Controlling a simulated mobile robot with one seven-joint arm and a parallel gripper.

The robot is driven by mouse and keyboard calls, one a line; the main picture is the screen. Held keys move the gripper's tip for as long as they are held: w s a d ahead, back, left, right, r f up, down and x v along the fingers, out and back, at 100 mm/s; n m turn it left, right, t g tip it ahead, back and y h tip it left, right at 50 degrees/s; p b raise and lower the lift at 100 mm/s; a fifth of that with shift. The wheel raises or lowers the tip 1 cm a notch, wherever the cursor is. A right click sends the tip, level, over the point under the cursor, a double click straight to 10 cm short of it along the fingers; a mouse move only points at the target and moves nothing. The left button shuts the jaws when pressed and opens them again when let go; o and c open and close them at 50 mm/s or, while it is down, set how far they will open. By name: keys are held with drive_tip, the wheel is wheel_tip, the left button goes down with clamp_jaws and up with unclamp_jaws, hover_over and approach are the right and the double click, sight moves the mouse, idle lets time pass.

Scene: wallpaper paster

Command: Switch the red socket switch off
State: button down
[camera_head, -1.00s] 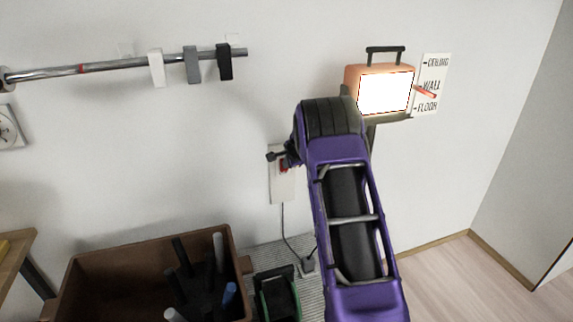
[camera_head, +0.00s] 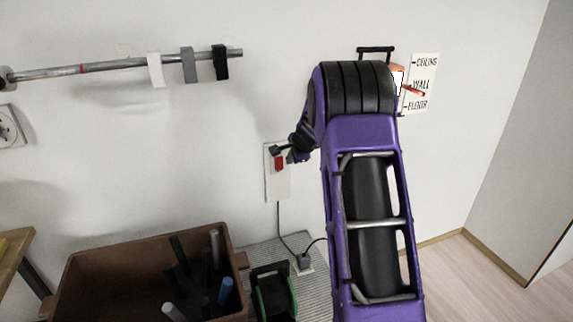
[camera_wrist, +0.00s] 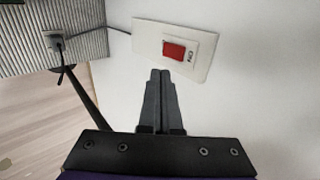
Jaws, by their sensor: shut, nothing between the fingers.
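The red switch (camera_head: 279,163) sits on a white wall plate, with a cord running down from the plate. In the wrist view the red switch (camera_wrist: 174,50) is clear of my fingers, with small lettering beside it on the white plate (camera_wrist: 200,62). My gripper (camera_wrist: 161,74) is shut and empty, its fingertips just short of the plate's edge in the picture. Whether they touch the plate, I cannot tell. In the head view my gripper (camera_head: 284,152) is by the upper part of the plate, just above and right of the switch, partly hidden by my arm.
A brown bin (camera_head: 100,262) holding several dark and pale rods stands below left. A rail (camera_head: 120,64) with hanging clips is on the wall. A lit work lamp (camera_head: 397,80) is partly hidden behind my arm.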

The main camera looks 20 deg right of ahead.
sight(279, 167)
drive_tip(key=shift+v, duration=1.4)
drive_tip(key=s+d+f+t+h+p, duration=0.1)
drive_tip(key=s+d+f, duration=0.15)
drive_tip(key=f, duration=0.55)
drive_tip(key=s+d+f+t+h+p, duration=0.1)
drive_tip(key=d+f, duration=0.2)
drive_tip(key=f, duration=0.6)
drive_tip(key=a+r+t+y+p, duration=0.1)
drive_tip(key=a+r+t+y, duration=0.1)
drive_tip(key=a+r+t, duration=0.3)
wheel_tip(279, 167, up, 2)
drive_tip(key=shift+a+r+t, duration=0.2)
drive_tip(key=shift+t, duration=0.2)
drive_tip(key=w, duration=0.4)
drive_tip(key=w+f, duration=0.1)
drive_tip(key=w, duration=0.4)
drive_tip(key=w+f, duration=0.1)
drive_tip(key=w, duration=0.3)
drive_tip(key=shift+w, duration=0.35)
